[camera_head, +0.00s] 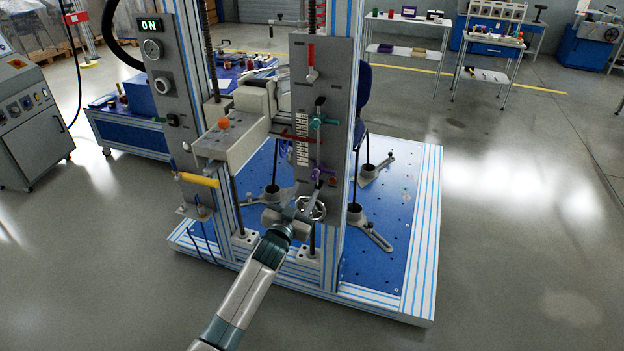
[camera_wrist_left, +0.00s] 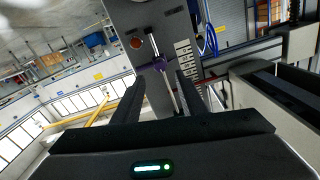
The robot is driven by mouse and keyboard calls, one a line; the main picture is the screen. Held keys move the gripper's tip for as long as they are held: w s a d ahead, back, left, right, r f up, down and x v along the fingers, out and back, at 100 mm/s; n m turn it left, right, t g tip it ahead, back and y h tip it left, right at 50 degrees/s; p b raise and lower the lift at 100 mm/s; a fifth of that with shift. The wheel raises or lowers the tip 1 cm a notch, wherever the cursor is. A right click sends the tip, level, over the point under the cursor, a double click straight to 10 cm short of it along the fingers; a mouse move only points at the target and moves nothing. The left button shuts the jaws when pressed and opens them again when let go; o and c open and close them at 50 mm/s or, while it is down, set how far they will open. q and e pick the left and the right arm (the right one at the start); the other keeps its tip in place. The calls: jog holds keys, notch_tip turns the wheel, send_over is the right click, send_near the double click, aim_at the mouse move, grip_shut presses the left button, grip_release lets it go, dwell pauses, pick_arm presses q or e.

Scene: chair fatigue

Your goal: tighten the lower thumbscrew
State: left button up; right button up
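The lower thumbscrew (camera_head: 316,174) is purple and sits low on the grey upright panel of the test rig. It also shows in the left wrist view (camera_wrist_left: 158,64), just beyond my fingertips. A thin silver bar runs from it toward the gap between my fingers. A teal thumbscrew (camera_head: 316,122) sits higher on the same panel. My left gripper (camera_head: 306,200) is in front of the panel, below the purple thumbscrew and close to the handwheel. In the left wrist view its two fingers (camera_wrist_left: 160,77) are apart, and neither visibly grips anything. My right gripper is out of view.
A handwheel (camera_head: 312,208) is by my left gripper. The floor to the right is clear.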

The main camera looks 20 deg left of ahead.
aim_at(313, 177)
pick_arm(q)
jog(key=w, duration=0.6)
jog(key=shift+d, duration=0.15)
jog(key=shift+w, duration=0.8)
grip_shut()
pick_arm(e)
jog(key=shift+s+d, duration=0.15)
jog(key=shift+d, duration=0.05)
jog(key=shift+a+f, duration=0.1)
